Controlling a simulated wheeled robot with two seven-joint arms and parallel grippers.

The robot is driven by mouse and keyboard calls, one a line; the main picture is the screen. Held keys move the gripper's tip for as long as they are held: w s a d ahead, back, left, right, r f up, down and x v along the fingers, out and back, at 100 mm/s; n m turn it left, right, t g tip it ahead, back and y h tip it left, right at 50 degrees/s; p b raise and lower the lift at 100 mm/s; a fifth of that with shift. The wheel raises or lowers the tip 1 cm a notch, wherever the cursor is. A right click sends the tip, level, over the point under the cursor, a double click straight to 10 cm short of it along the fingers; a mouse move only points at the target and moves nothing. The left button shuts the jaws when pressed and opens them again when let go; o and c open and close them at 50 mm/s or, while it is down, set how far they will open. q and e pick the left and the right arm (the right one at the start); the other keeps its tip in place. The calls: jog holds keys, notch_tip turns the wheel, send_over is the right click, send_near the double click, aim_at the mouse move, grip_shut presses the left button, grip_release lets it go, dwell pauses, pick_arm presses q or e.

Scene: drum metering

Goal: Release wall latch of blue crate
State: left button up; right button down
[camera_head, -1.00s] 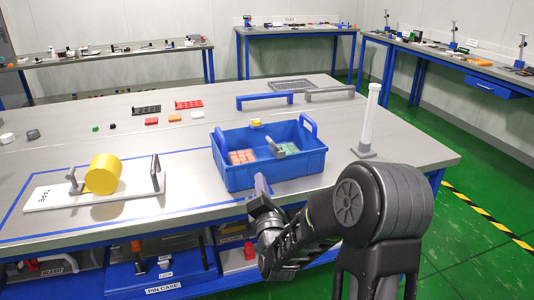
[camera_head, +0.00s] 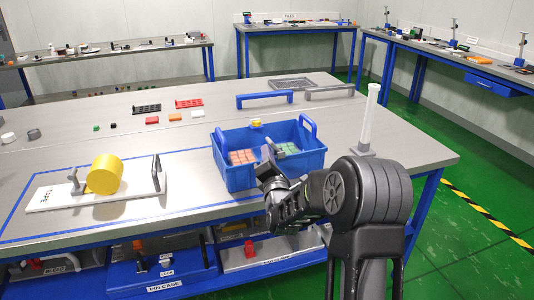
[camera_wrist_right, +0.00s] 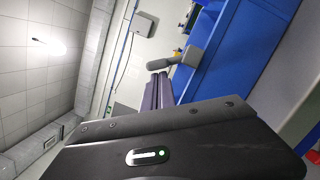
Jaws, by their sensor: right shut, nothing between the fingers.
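The blue crate (camera_head: 240,179) stands near the front edge of the workbench, with red and green blocks in separate parts of it. A small yellow piece (camera_head: 255,122) shows at its far wall. My right gripper (camera_head: 267,162) is shut and empty at the crate's front wall, partly covering it. In the right wrist view, the closed fingers (camera_wrist_right: 158,90) point at a grey lever (camera_wrist_right: 187,58) beside the blue crate wall (camera_wrist_right: 230,50). I cannot tell whether the fingertips touch the lever. My left gripper is out of view.
A white post (camera_head: 370,118) on a grey base stands right of the crate. A white board (camera_head: 60,195) with a yellow drum (camera_head: 104,174) lies to the left. Blue (camera_head: 266,98) and grey bar handles are behind. The bench between drum and crate is clear.

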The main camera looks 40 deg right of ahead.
aim_at(274, 145)
jog(key=shift+d+r+m, duration=0.15)
jog(key=shift+r+m, duration=0.2)
jog(key=shift+m, duration=0.45)
jog(key=m, duration=0.1)
jog(key=d+r+m+g, duration=0.1)
jog(key=m, duration=0.1)
jog(key=r+m, duration=0.1)
jog(key=m, duration=0.1)
jog(key=shift+s+d+g, duration=0.3)
jog(key=shift+d, duration=0.1)
jog(key=d+m, duration=0.1)
jog(key=m+b, duration=0.1)
jog(key=m, duration=0.1)
jog(key=d+m+g+y, duration=0.1)
jog(key=m, duration=0.1)
jog(key=shift+s+d+r+b, duration=0.25)
jog(key=shift+s+d+b, duration=0.05)
jog(key=shift+s+b, duration=0.1)
jog(key=shift+r, duration=0.1)
